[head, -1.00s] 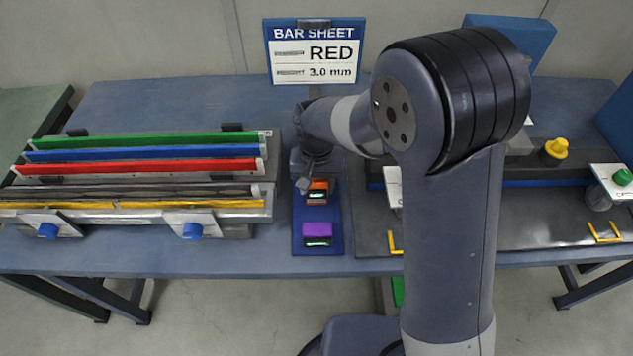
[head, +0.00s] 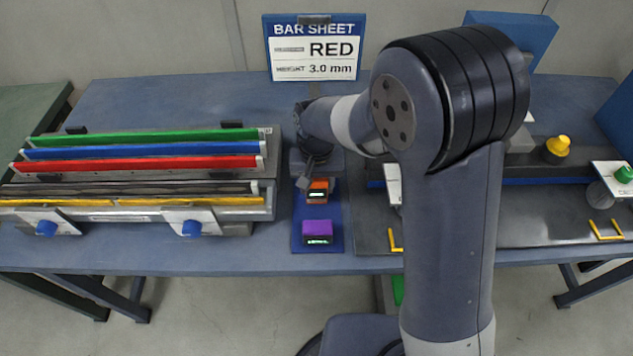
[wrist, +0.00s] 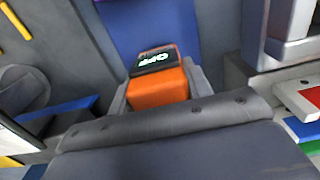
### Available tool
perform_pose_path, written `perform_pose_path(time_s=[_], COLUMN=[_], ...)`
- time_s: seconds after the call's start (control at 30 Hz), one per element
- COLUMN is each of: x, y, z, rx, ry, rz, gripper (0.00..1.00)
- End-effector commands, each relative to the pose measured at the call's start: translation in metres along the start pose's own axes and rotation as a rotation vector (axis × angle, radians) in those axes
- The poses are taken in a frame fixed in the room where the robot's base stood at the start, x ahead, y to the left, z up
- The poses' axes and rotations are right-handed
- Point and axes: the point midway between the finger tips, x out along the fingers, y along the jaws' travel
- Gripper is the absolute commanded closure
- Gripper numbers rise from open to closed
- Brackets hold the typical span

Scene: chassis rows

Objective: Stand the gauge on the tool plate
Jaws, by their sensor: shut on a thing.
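An orange gauge (head: 319,190) with a small dark display is at the back part of the blue tool plate (head: 332,216). In the wrist view the orange gauge (wrist: 158,88) sits between the grey fingers of my gripper (wrist: 163,82), which is shut on it. Its display appears to read OFF. I cannot tell whether the gauge's underside touches the plate. A purple gauge (head: 317,232) with a lit green display stands at the plate's front end.
A rack at left holds green (head: 140,137), blue (head: 140,152) and red (head: 140,165) bars, with blue-knobbed clamps in front. A sign (head: 315,48) reads RED, 3.0 mm.

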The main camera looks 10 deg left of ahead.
Motion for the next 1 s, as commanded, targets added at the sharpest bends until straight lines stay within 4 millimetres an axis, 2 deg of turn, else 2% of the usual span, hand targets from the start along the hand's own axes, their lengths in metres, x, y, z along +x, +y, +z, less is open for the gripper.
perform_pose_path(time_s=[0.4,1.0], x=[0.011,0.016], y=[0.0,0.0], z=[0.0,0.0], rx=[0.0,0.0], ry=[0.0,0.0], rz=[0.0,0.0], gripper=[0.86,0.86])
